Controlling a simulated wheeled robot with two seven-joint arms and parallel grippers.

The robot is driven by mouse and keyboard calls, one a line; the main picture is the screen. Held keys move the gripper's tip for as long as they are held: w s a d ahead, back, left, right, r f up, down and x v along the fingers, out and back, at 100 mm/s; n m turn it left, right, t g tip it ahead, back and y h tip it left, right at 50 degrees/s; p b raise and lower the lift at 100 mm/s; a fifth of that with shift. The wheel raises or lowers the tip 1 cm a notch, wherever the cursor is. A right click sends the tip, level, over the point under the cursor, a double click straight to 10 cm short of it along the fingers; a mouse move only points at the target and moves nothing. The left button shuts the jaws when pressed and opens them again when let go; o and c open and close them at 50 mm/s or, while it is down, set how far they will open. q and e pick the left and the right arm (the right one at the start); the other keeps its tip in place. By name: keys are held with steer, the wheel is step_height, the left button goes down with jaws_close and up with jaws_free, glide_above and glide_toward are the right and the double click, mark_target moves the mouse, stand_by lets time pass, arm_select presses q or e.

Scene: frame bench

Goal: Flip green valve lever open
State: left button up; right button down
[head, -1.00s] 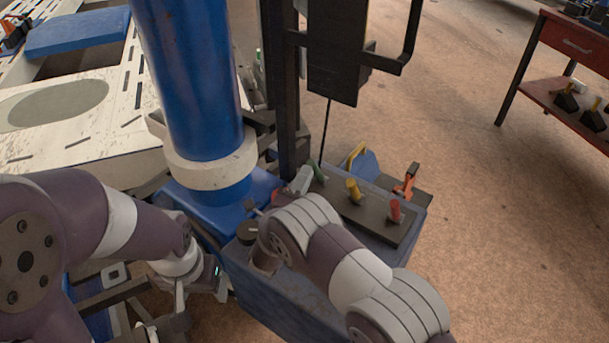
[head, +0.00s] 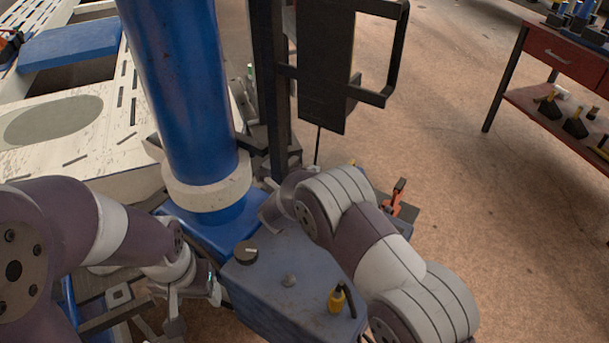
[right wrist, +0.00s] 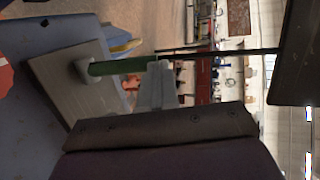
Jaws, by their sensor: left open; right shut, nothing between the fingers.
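The green valve lever (right wrist: 125,66) shows in the right wrist view, lying across the picture from a round pivot on a grey panel (right wrist: 75,90). My right gripper (right wrist: 158,72) is shut and empty, its tips at the free end of the lever; I cannot tell whether they touch. In the head view my right arm hides the lever and most of its panel, and the right gripper (head: 270,212) is only partly seen. My left gripper (head: 200,290) is open, low at the left of the blue box, away from the lever.
A blue box (head: 275,285) with a black knob (head: 245,252) and a yellow plug (head: 337,300) stands in front of the blue column (head: 185,90). A black frame (head: 325,70) rises behind. An orange-red lever (head: 399,195) shows right of my arm.

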steer(key=w+d+g+p, duration=0.1)
steer(key=w+g+y+p, duration=0.1)
steer(key=shift+w+d+r+p, duration=0.1)
steer(key=shift+d+r+p, duration=0.25)
steer(key=shift+r+p, duration=0.05)
steer(key=shift+w+d+f+g+p, duration=0.2)
steer(key=shift+w+d+g+p, duration=0.2)
steer(key=shift+w, duration=0.1)
steer(key=shift+w+d+f+p, duration=0.2)
steer(key=shift+w+d+p, duration=0.1)
steer(key=shift+w, duration=0.2)
